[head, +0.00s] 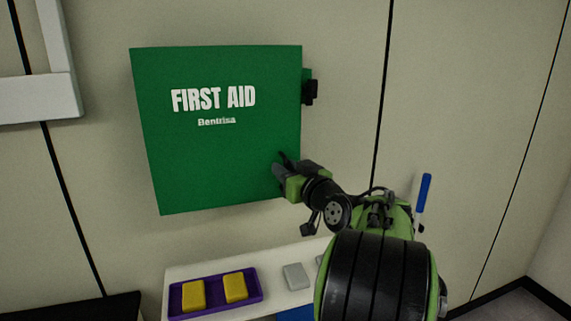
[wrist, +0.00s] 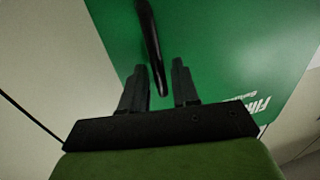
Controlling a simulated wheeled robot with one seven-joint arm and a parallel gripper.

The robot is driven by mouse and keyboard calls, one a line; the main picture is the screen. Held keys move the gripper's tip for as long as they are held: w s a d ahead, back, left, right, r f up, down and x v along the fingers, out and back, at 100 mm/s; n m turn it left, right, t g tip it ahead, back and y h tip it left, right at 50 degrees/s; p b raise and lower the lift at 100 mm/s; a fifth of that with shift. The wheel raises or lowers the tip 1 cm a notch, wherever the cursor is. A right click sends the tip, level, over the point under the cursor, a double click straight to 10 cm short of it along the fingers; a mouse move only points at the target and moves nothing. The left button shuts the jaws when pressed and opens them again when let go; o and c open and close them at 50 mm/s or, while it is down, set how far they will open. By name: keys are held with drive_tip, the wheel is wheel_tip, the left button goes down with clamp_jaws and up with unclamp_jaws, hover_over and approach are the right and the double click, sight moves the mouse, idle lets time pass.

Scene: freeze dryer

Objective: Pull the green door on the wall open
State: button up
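The green door (head: 215,145) of the first aid cabinet is on the wall, marked "FIRST AID", and looks closed. My gripper (head: 278,168) is at its lower right part in the head view. The wrist view shows the green door (wrist: 215,45) ahead of the fingers. A dark, slim handle (wrist: 150,45) runs down in the picture, its end between my two fingers (wrist: 160,88). The fingers are apart, with gaps beside the handle. Whether either finger touches it, I cannot tell. My gripper partly hides the door's lower right corner in the head view.
A black fitting (head: 309,92) sits at the cabinet's right edge. Below is a white shelf (head: 180,274) with a purple tray (head: 215,297) holding two yellow blocks, and a grey block (head: 296,276). A blue-and-white item (head: 424,195) is on the right. The wall around the cabinet is mostly bare.

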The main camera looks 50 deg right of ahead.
drive_tip(key=shift+w+d, duration=0.1)
drive_tip(key=shift+w, duration=0.3)
clamp_jaws()
drive_tip(key=shift+s, duration=0.1)
